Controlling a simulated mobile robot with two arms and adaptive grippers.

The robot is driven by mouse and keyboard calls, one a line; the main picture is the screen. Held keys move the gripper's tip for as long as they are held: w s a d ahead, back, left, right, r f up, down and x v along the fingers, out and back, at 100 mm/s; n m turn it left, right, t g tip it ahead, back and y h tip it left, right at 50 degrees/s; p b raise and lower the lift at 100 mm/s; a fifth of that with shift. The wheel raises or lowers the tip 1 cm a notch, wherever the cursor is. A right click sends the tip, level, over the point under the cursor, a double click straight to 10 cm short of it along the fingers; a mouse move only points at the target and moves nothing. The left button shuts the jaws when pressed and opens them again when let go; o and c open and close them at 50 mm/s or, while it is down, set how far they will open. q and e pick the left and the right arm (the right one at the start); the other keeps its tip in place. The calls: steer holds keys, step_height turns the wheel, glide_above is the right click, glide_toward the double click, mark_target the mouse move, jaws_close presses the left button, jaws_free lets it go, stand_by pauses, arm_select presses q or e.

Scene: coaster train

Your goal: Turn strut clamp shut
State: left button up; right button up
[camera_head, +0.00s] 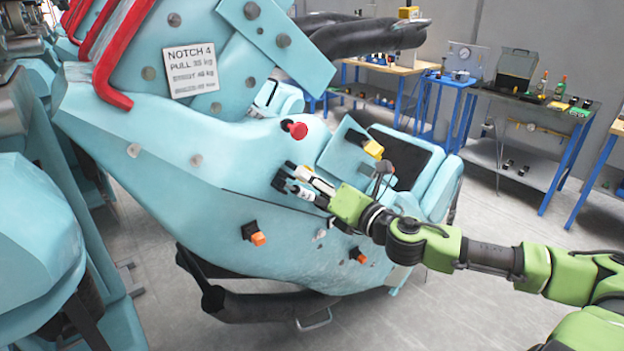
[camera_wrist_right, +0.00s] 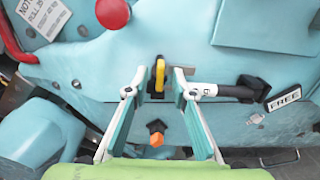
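In the right wrist view a yellow lever (camera_wrist_right: 160,75) stands upright on a dark mount against the pale blue car body; I take it for the strut clamp's handle. A white and black strut (camera_wrist_right: 222,91) runs right from behind the right finger towards a "FREE" plate (camera_wrist_right: 284,98). In the head view my right gripper (camera_head: 284,174) is at the car's side and hides the lever. My left gripper is not in view.
A red knob (camera_head: 297,129) sticks out above my right gripper. Orange-tipped fittings (camera_head: 258,239) stick out below it. A yellow-ended block (camera_head: 373,149) is to its right, by the seat. Work tables (camera_head: 535,105) stand at the back right, beyond open floor.

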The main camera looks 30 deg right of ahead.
jaws_close()
steer(key=shift+m, duration=0.3)
steer(key=shift+m+p, duration=5.15)
steer(key=shift+m, duration=3.55)
